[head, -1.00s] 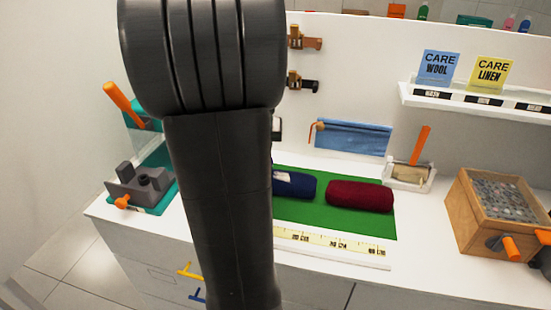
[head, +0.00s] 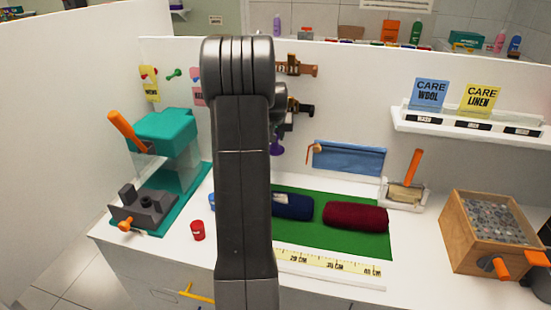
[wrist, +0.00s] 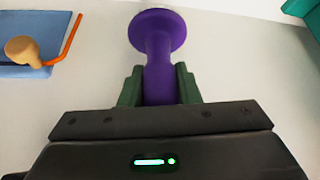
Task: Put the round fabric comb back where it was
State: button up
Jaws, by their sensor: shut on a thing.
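A purple tool with a round disc end and a narrower handle, which looks like the round fabric comb (wrist: 157,32), is held in my gripper (wrist: 159,86). The dark green fingers are shut on its handle, and the disc sticks out beyond them. In the head view, a bit of the purple comb (head: 277,145) shows just right of my arm, before the white back panel. It appears apart from the panel, though the gap is hard to judge. Most of my gripper is hidden behind my arm there. A brown wall holder (head: 297,69) and a dark-fronted holder (head: 303,107) are above the comb.
The green mat (head: 360,243) bears a navy roll and a maroon roll (head: 355,215). A teal press (head: 165,130) and a red cup (head: 197,230) are left. A blue cloth (head: 348,158) hangs on the panel. A shelf (head: 465,127) and wooden box (head: 488,262) are right.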

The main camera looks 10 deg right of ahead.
notch_tip(320, 180, down, 7)
jog(key=shift+w+f+p, duration=0.1)
jog(key=shift+f+p, duration=0.1)
jog(key=shift+p, duration=0.2)
jog(key=f, duration=0.2)
jog(key=f+p, duration=0.1)
jog(key=f, duration=0.1)
jog(key=shift+w+d, duration=0.1)
jog(key=shift+w, duration=0.1)
jog(key=shift+f, duration=0.15)
jog(key=shift+f, duration=0.15)
jog(key=o, duration=0.9)
jog(key=shift+o, duration=0.2)
